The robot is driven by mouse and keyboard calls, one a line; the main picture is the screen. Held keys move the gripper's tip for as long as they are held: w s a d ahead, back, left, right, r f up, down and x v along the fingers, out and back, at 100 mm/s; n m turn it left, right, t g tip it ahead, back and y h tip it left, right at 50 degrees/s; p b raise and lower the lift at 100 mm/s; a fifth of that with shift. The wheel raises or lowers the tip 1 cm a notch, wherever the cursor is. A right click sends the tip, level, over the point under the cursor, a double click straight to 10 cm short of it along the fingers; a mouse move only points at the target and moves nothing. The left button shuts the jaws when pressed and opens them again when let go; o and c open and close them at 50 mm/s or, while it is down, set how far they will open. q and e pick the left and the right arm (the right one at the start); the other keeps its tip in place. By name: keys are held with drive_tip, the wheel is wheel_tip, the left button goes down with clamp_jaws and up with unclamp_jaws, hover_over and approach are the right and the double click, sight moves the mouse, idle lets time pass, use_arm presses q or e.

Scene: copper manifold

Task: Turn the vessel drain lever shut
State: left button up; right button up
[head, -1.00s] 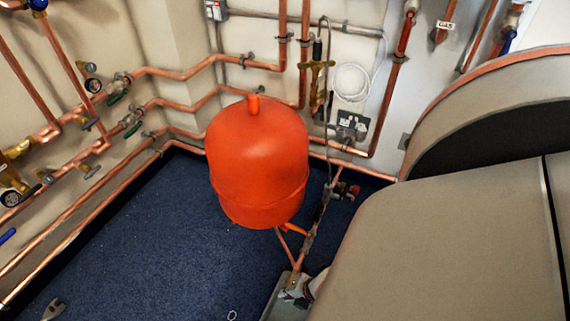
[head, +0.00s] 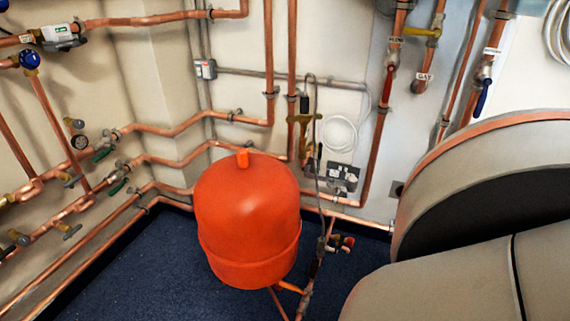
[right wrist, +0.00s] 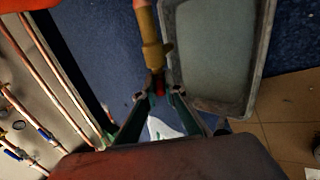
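The orange expansion vessel (head: 248,225) stands in the middle of the head view, and a sliver of it shows at the top left of the right wrist view (right wrist: 25,4). In the right wrist view a brass valve (right wrist: 150,45) on a copper pipe points down toward my right gripper (right wrist: 157,95). A small red part (right wrist: 159,86), probably its lever, sits at or between the fingertips. The fingers are apart; I cannot tell whether they touch the red part. My left gripper is in neither current view.
A grey tray-like box (right wrist: 218,55) lies close to the right of the valve in the wrist view. Copper pipes (head: 190,127) with several valves line the walls. A large pale tank (head: 480,175) fills the right of the head view. Blue floor (head: 165,265) is open left of the vessel.

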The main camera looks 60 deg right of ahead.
drive_tip(key=o, duration=0.3)
drive_tip(key=shift+a, duration=0.1)
drive_tip(key=shift+o, duration=0.2)
drive_tip(key=v, duration=1.2)
drive_tip(key=shift+w, duration=0.15)
